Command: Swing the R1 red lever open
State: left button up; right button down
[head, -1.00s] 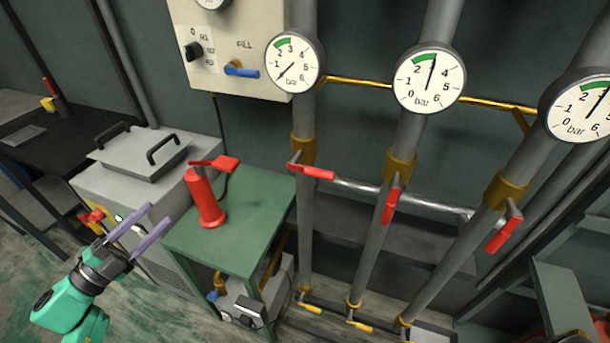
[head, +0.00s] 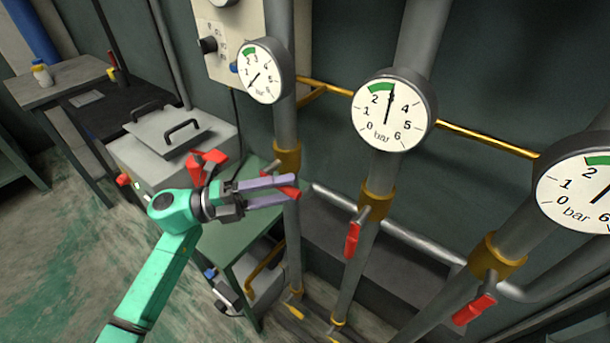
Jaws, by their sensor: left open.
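The red lever (head: 289,191) on the leftmost pipe (head: 292,235) sticks out sideways across the pipe, below a brass collar (head: 287,158). I take it as the R1 lever; no label is readable. My left gripper (head: 291,191) is open, with its two purple fingers above and below the red lever. Whether they touch it I cannot tell, and part of the lever is hidden by the fingers. My right gripper is not in view.
Red levers on the middle pipe (head: 352,239) and right pipe (head: 474,309) hang downward along their pipes. A grey lidded machine (head: 165,130) stands behind to the left.

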pick_arm(q)
jog(key=shift+w+d+r+p, duration=0.15)
jog(key=shift+d, duration=0.8)
jog(key=shift+w+d+r+p, duration=0.1)
jog(key=shift+d+p, duration=0.05)
jog(key=shift+d, duration=0.8)
jog(key=shift+c, duration=0.3)
grip_shut()
